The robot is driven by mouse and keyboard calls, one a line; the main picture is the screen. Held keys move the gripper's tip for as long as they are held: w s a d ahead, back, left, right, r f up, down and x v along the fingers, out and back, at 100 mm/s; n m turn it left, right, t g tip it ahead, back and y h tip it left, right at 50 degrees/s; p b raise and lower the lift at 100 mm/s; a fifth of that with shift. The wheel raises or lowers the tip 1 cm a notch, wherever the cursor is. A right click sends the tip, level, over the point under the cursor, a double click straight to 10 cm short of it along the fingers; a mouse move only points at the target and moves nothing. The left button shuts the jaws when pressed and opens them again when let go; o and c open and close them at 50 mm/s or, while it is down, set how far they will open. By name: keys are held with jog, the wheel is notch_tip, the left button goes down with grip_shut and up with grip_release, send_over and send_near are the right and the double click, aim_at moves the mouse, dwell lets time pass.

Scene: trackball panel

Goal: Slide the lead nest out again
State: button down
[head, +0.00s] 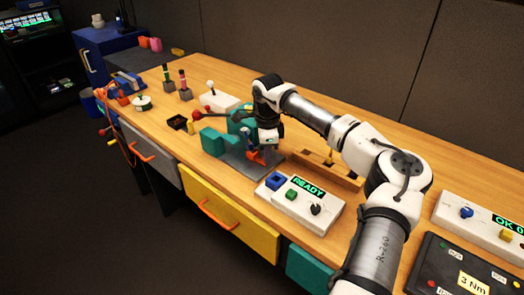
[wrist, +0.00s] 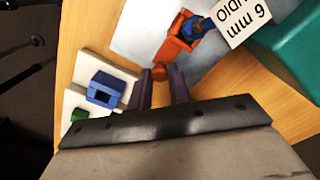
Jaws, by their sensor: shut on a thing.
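My gripper (wrist: 161,88) is shut on a small reddish-brown knob (wrist: 159,70), which shows between its fingertips in the wrist view. I take the knob to be the lead nest's handle, but cannot see how they join. Just beyond it is an orange holder (wrist: 178,40) with a blue plug-like piece (wrist: 196,26) in it and a white "6 mm" tag (wrist: 243,18). These sit over a grey plate (wrist: 140,35). In the head view my gripper (head: 266,143) is low over the grey plate (head: 238,166), by the orange part (head: 257,157). My wrist hides part of the fixture.
Teal blocks (head: 213,142) stand at the plate's left. A white box (head: 290,212) with a blue socket, green button, black knob and READY display is in front right. A wooden rail (head: 325,172) lies to the right. A red-ball lever (head: 197,115) is behind left.

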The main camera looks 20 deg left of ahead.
aim_at(277, 170)
jog(key=shift+s+d+b, duration=0.15)
jog(key=shift+s+d, duration=0.2)
jog(key=shift+d, duration=0.55)
jog(key=shift+s+d+b, duration=0.15)
jog(key=shift+s+d, duration=0.15)
jog(key=shift+d, duration=0.6)
jog(key=c, duration=1.3)
grip_release()
jog(key=shift+d, duration=0.15)
jog(key=shift+r, duration=0.1)
